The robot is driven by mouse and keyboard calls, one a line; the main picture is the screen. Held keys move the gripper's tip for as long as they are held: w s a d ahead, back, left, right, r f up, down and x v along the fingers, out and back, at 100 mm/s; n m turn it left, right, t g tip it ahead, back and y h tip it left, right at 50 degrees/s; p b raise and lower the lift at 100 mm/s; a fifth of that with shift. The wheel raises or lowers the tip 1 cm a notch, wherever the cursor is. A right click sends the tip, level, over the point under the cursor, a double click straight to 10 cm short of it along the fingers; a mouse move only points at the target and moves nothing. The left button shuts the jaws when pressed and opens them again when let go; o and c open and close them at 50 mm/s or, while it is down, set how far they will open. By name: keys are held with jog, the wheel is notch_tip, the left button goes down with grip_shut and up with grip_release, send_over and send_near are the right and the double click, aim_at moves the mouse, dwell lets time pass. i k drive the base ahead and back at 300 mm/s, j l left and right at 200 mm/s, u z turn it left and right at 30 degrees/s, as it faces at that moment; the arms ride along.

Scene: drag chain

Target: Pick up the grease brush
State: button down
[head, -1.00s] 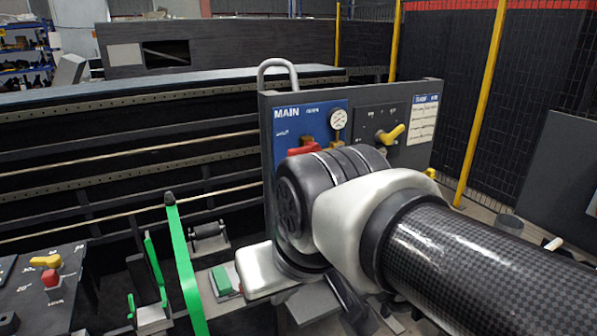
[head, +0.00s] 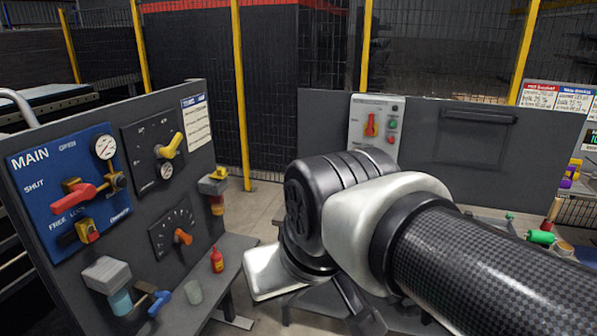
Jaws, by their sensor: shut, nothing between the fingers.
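I cannot make out a grease brush with certainty in the head view. A small upright item with a red-brown tip (head: 552,212) stands among small things at the right edge, too small to identify. My arm reaches in from the lower right and bends at a dark joint near the middle. The fingers of my gripper do not show. The arm hides part of the bench behind it.
A control panel (head: 62,150) with valves and gauges stands at left. Its shelf (head: 205,290) holds a red bottle (head: 217,260). A grey panel (head: 455,165) with a red switch (head: 372,124) stands behind the arm. A green spool-like item (head: 540,236) lies at right.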

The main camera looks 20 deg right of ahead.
aim_at(553, 211)
jog(key=z, duration=1.85)
jog(key=i+l+z, duration=0.25)
jog(key=i, duration=0.35)
jog(key=i+z, duration=0.25)
jog(key=i, duration=0.35)
jog(key=i+u, duration=0.25)
jog(key=k+u, duration=0.1)
jog(key=u, duration=4.1)
jog(key=z, duration=2.4)
